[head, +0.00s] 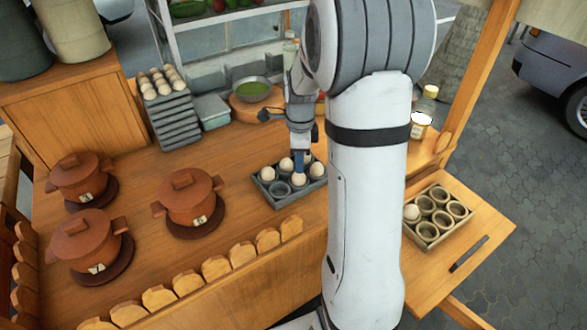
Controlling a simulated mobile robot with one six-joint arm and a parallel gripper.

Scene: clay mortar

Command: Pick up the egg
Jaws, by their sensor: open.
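Several pale eggs sit in a dark grey compartment tray (281,202) in the middle of the wooden counter. One egg (298,180) is at the front, one egg (267,174) at the left, one egg (286,164) at the back and one egg (317,170) at the right. At least one compartment at the front left is empty. My gripper (301,166) points down among these eggs and is open. Its fingertips are small and partly hidden, so I cannot tell if they touch an egg. Another egg (411,212) sits in a second tray (428,242) at the right.
Several lidded clay pots (189,200) stand at the left. Stacked egg trays (174,122), a green-filled bowl (252,90) and a bottle (424,110) stand behind. A dark bar (468,254) lies at the right. My arm hides part of the counter.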

